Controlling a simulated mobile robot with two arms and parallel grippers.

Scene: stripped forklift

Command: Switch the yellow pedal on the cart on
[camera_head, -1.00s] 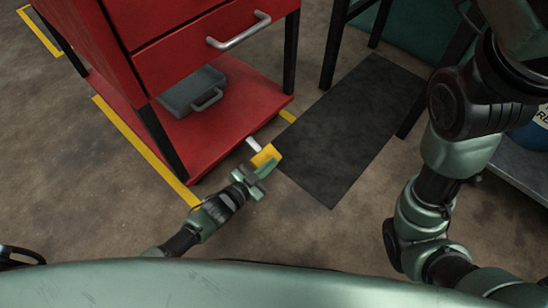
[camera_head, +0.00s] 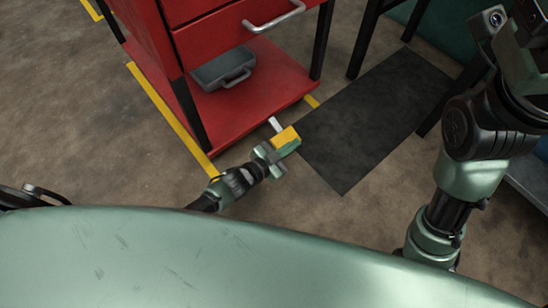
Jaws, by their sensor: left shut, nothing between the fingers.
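The red cart (camera_head: 232,115) stands at upper centre, on black legs with a low red shelf. The yellow pedal (camera_head: 285,136) sticks out from its lower front corner on a short pale arm (camera_head: 275,124). My left gripper (camera_head: 285,150) is shut and empty at the pedal's near side. It overlaps the pedal's near edge in the picture, and I cannot tell whether they touch. The pedal's underside is hidden, so its exact tilt is unclear. My right arm stands at the right of the picture; its fingers do not show.
A grey case (camera_head: 222,70) lies on the cart's shelf. A dark mat (camera_head: 375,125) lies on the floor right of the pedal, near black table legs. Yellow floor tape (camera_head: 165,112) runs along the cart's left side. Bare floor lies left of the cart.

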